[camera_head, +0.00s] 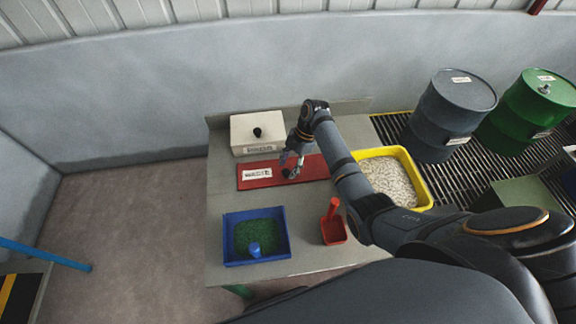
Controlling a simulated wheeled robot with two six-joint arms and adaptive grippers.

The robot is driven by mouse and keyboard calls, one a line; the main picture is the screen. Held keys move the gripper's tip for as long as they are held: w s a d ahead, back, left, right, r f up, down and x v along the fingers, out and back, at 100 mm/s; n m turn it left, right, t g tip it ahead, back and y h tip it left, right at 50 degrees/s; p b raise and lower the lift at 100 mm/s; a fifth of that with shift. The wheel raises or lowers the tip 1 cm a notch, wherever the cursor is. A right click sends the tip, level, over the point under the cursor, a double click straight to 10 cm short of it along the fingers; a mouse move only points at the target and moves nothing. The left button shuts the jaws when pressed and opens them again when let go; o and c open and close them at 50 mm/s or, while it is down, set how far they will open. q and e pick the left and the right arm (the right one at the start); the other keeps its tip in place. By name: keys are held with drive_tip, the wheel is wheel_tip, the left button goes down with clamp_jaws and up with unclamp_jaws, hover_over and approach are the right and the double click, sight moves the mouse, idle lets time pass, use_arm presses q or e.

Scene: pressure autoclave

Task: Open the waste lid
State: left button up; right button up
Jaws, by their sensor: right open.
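A flat red lid (313,168) with a white label lies on the grey table, behind the blue tray; I take it for the waste lid, though its label is too small to read surely. It looks closed and flat. My right gripper (291,170) is open and points down over the middle of the red lid. A dark round shape, perhaps a knob, shows at its fingertips; I cannot tell whether the fingers touch it. A white box (240,134) with a black knob and a label stands just behind the lid. My left gripper is not in view.
Grey (450,115) and green (530,112) drums stand on a grating at right.

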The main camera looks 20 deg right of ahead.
drive_tip(key=shift+s+a+f, duration=0.15)
drive_tip(key=shift+a+f, duration=0.1)
drive_tip(key=shift+f, duration=0.3)
drive_tip(key=shift+c, duration=0.3)
clamp_jaws()
